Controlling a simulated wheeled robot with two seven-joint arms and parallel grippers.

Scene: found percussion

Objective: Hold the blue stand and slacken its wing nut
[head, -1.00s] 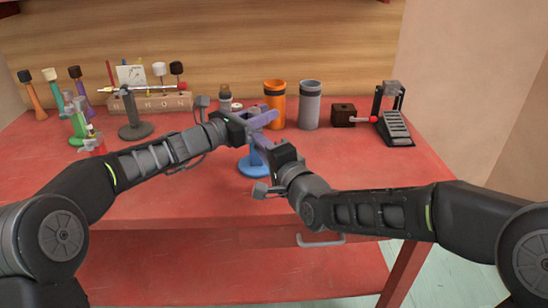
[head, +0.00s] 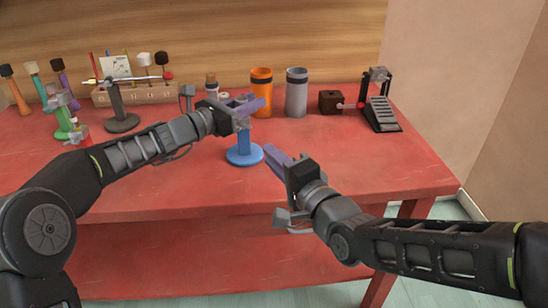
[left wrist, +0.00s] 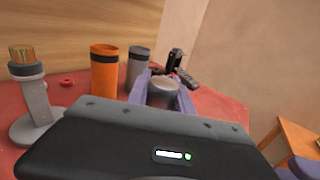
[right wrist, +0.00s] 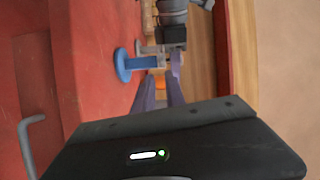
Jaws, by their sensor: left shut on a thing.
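The blue stand (head: 244,154) is upright on the red table, its round base and short post below my left gripper (head: 258,106). My left gripper is shut on the stand's grey upper part, which shows between the purple fingers in the left wrist view (left wrist: 163,93). My right gripper (head: 272,153) is empty, in front and to the right of the stand, apart from it. In the right wrist view its fingers (right wrist: 160,80) have a gap between them, and the blue base (right wrist: 122,66) lies beyond to the left. I cannot make out the wing nut clearly.
An orange cup (head: 261,92) and a grey cup (head: 296,92) stand behind the blue stand. A brown block (head: 331,101) and a black pedal (head: 382,115) are at the right. A dark grey stand (head: 121,122) and a green stand (head: 63,124) are left. The right front table is clear.

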